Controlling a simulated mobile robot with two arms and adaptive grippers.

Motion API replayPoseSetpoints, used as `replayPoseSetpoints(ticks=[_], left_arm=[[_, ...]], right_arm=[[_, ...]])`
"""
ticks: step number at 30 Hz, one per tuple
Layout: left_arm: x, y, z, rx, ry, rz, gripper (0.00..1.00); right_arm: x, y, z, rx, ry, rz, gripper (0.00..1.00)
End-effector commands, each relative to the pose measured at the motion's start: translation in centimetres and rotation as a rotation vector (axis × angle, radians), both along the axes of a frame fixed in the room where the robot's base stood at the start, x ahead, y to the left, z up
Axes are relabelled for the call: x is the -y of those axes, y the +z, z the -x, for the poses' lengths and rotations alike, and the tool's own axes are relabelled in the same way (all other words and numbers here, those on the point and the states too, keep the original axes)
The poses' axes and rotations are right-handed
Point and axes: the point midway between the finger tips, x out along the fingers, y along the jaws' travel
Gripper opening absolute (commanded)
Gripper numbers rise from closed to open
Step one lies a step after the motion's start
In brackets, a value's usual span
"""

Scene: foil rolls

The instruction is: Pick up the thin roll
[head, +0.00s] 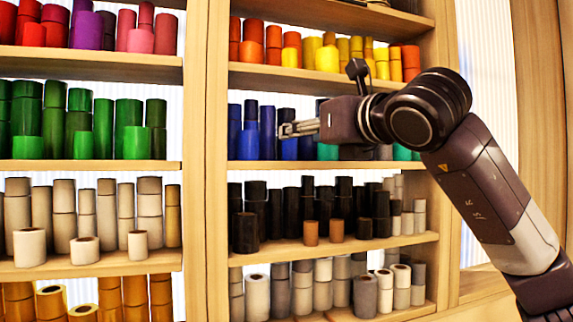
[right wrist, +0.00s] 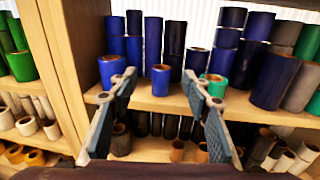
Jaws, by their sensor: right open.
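In the right wrist view, a narrow, short blue roll (right wrist: 160,82) stands upright at the front of a wooden shelf. It is slimmer than the blue roll (right wrist: 111,72) to its left, and it appears between my finger lines. Which roll the task calls thin is not certain. My right gripper (right wrist: 161,84) is open and empty, its two fingers pointing at the shelf, apart from the rolls as far as I can tell. In the head view my right gripper (head: 286,130) is in front of the blue rolls and hides some of them. My left gripper is not in view.
A teal roll (right wrist: 215,87) stands close by the right finger. Taller dark blue rolls stand behind. A wooden upright (head: 205,150) divides the shelves at left. A lower shelf (head: 300,247) holds black rolls and two small brown rolls. The front shelf edge is narrow.

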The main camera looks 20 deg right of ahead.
Motion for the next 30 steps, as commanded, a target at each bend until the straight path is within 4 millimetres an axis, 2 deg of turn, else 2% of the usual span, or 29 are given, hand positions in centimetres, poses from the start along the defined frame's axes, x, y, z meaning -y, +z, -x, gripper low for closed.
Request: replayPoseSetpoints(ticks=[21, 30], left_arm=[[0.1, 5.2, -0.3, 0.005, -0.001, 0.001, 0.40], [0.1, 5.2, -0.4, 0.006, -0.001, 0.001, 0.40]], right_arm=[[-0.8, -0.4, -7.3, -0.003, 0.001, 0.000, 0.44], [-0.8, -0.7, -7.7, -0.001, 0.001, 0.000, 0.44]])
